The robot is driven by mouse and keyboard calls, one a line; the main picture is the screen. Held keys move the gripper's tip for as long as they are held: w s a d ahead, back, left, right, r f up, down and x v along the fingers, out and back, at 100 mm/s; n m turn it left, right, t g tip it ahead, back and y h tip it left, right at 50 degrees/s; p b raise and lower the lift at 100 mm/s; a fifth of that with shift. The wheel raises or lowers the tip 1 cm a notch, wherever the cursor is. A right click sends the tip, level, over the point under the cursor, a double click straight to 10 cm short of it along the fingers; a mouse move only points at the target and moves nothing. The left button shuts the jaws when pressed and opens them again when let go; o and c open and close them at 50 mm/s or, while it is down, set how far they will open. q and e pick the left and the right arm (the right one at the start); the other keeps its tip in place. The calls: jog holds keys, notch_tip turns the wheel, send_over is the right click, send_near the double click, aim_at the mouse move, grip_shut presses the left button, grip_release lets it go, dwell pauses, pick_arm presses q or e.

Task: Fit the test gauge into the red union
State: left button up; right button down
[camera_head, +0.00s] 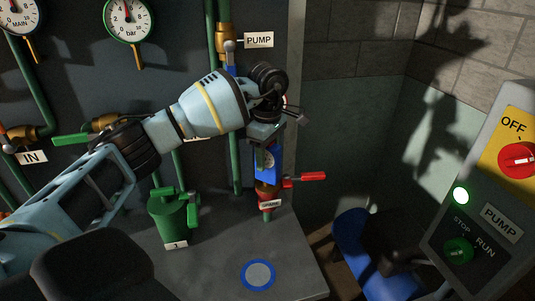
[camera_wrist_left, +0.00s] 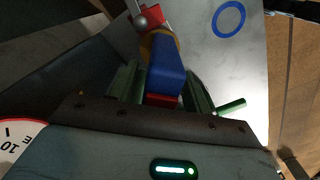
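My left gripper (camera_head: 266,130) points down at the workbench's back right. Its fingers (camera_wrist_left: 160,88) lie close along both sides of a blue block (camera_wrist_left: 166,72), with a bit of red between them near the palm. A white dial with a red rim, seemingly the test gauge (camera_wrist_left: 14,132), shows at the edge of the left wrist view; the gripper mostly hides it in the head view. The blue block (camera_head: 267,164) stands above brass and a red fitting, seemingly the red union (camera_head: 267,196). Whether they are joined is unclear. A dark shape, likely my right gripper (camera_head: 392,243), is at lower right.
A red lever (camera_head: 306,178) sticks out right of the brass fitting. A green canister (camera_head: 174,216) stands to the left. A blue ring mark (camera_head: 258,274) lies on bare bench in front. The pump switch box (camera_head: 482,215) is at the right.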

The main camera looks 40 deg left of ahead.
pick_arm(q)
jog(key=shift+r, duration=0.2)
notch_tip(320, 180, up, 11)
jog(key=p, duration=0.2)
jog(key=shift+r+p, duration=0.15)
jog(key=shift+p, duration=0.2)
jog(key=shift+r, duration=0.5)
pick_arm(e)
jog(key=shift+t, duration=0.4)
jog(key=w+r, duration=0.1)
jog(key=r, duration=0.1)
jog(key=w+r, duration=0.1)
jog(key=shift+w+d+r, duration=0.25)
jog(key=shift+w+r, duration=0.1)
jog(key=shift+a, duration=0.1)
